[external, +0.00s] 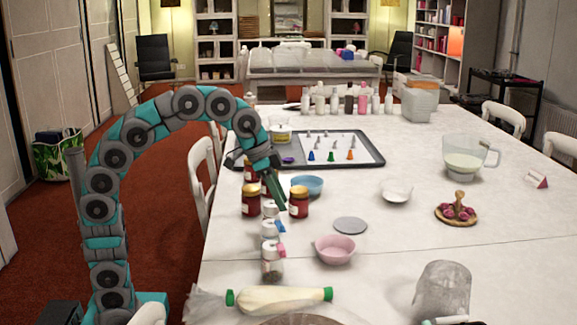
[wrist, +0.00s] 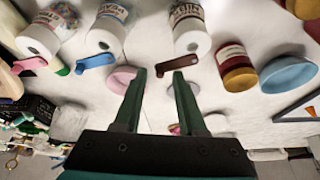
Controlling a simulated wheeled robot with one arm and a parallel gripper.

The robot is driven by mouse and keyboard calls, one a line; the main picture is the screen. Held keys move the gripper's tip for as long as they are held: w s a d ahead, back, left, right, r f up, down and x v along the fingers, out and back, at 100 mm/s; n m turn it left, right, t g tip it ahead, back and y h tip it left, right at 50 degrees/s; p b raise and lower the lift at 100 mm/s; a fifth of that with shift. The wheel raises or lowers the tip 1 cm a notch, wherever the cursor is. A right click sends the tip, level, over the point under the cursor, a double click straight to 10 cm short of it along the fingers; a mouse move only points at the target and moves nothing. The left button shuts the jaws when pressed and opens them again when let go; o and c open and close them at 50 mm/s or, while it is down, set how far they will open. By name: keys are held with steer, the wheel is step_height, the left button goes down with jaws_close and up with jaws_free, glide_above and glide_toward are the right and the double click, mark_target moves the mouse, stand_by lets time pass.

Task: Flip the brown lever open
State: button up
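In the wrist view the brown lever (wrist: 167,90) shows between and beyond my fingertips; its right part is close to or behind the right finger, and I cannot tell if they touch.
Neighbouring jars carry a blue lever (wrist: 96,61) and a pink lever (wrist: 30,65). Red-brown jam jars (external: 299,203) stand close to my gripper. A blue bowl (external: 307,186), a pink bowl (external: 335,249) and a grey disc (external: 350,225) lie right.

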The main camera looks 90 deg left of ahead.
steer(key=v, duration=0.7)
steer(key=shift+r, duration=0.35)
steer(key=shift+s, duration=0.2)
steer(key=s+d+f+n+g+h+b, duration=0.1)
steer(key=s+d+f+g+h, duration=0.2)
steer(key=s+f, duration=0.55)
steer(key=s+d+f+g+h, duration=0.1)
steer(key=s+d+f+g, duration=0.3)
steer(key=s+f, duration=0.5)
steer(key=s+a+f+y, duration=0.3)
steer(key=s+f+y, duration=0.1)
steer(key=s+f, duration=0.8)
step_height(320, 180, down, 4)
steer(key=shift+s+a+r+n+t+p, duration=0.15)
steer(key=shift+s+a+n+t+p, duration=0.05)
steer(key=shift+s+n+t+p, duration=0.15)
